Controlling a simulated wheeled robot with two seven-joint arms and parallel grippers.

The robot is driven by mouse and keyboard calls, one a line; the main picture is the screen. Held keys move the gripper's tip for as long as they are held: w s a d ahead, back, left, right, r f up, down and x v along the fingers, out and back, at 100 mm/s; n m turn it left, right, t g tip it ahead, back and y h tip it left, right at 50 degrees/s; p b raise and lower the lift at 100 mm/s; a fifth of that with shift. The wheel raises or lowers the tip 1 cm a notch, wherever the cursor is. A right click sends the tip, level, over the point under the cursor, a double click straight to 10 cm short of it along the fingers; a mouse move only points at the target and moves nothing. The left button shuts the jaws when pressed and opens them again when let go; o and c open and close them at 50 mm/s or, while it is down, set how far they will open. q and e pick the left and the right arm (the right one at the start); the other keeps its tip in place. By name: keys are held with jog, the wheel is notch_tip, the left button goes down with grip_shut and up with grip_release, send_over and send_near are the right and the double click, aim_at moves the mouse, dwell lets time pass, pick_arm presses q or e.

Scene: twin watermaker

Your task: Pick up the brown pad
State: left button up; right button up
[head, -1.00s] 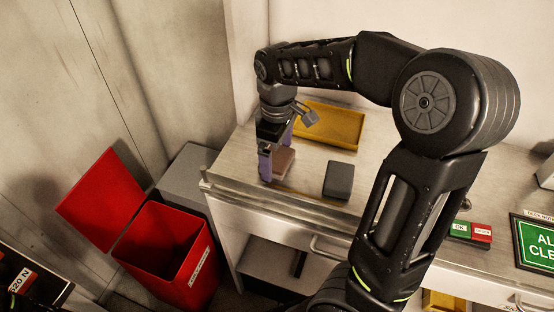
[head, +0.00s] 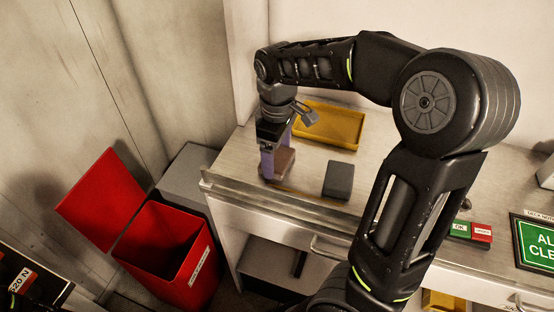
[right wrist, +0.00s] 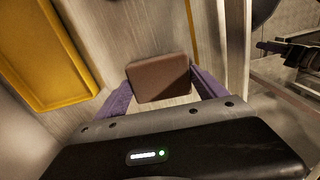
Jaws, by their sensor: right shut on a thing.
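The brown pad (head: 283,161) is a small block at the left part of the counter (head: 236,160). In the right wrist view the brown pad (right wrist: 159,78) lies between the two purple fingers. My right gripper (head: 276,162) points down and is shut on the pad; in the right wrist view its fingertips (right wrist: 159,80) touch the pad's two sides. I cannot tell whether the pad is clear of the counter. One finger partly hides the pad in the head view. In the right wrist view, a dark gripper at the far right (right wrist: 290,52) appears to be my left one, its jaw state unclear.
A yellow tray (head: 330,143) lies behind the pad. A dark grey block (head: 339,180) sits to its right. A red bin (head: 190,275) with its lid open stands on the floor at left. A green and red box (head: 470,232) and a green sign (head: 537,244) are at right.

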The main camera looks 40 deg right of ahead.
aim_at(277, 157)
jog(key=shift+c, duration=0.6)
jog(key=shift+r, duration=0.1)
jog(key=shift+r, duration=0.3)
notch_tip(277, 157, up, 9)
jog(key=shift+r, duration=0.15)
jog(key=o, duration=0.8)
jog(key=c, duration=0.6)
jog(key=shift+c, duration=0.2)
